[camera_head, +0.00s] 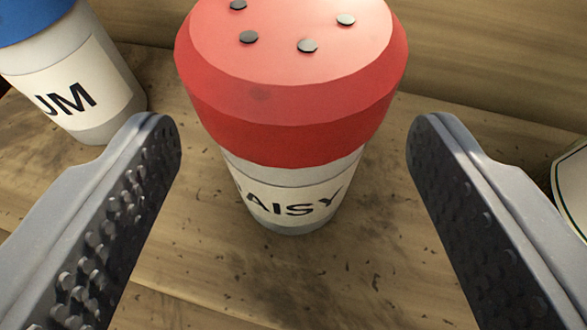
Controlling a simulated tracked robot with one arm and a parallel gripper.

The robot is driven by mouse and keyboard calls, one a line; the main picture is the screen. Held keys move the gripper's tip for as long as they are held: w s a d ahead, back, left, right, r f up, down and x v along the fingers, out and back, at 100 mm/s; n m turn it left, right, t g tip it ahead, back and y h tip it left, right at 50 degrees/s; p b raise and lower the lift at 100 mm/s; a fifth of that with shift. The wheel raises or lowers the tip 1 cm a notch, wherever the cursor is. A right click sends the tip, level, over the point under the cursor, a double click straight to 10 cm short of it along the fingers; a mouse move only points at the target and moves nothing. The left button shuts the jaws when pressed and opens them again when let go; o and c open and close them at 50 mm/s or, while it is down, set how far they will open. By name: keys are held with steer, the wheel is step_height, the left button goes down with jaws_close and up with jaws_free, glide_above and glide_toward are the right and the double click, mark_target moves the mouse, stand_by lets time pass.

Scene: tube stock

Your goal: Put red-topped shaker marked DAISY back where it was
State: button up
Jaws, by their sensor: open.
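The red-topped shaker (290,110) stands upright on a wooden surface in the middle of the view. Its red lid has several dark holes, and its pale label reads "AISY", with the first letter out of sight round the side. My gripper (295,140) is open, with one studded finger at the left of the shaker and one at the right. Clear gaps show between both fingers and the shaker in the picture, and nothing is held.
A blue-topped shaker (75,85) with a label ending "UM" stands at the upper left, close to the left finger. A pale rounded object (572,185) is cut off at the right edge. The wooden surface (270,285) in front is clear. A wooden wall (480,60) rises behind.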

steer(key=v, duration=1.1)
steer(key=shift+s, duration=0.15)
steer(key=a+r, duration=0.3)
steer(key=r, duration=0.8)
steer(key=a+r, duration=0.3)
steer(key=r, duration=0.9)
steer(key=s+a+r, duration=0.3)
steer(key=a+r, duration=0.1)
steer(key=r, duration=0.3)
steer(key=s+a+r+t, duration=0.1)
steer(key=s+a+r, duration=0.3)
steer(key=r, duration=0.3)
steer(key=s+a+r+t, duration=0.1)
steer(key=s+a+r, duration=0.2)
steer(key=a+r, duration=0.2)
step_height(320, 180, up, 3)
steer(key=shift+s+a+r, duration=0.1)
steer(key=shift+s+a, duration=0.1)
steer(key=shift+a, duration=0.15)
steer(key=shift+w, duration=0.1)
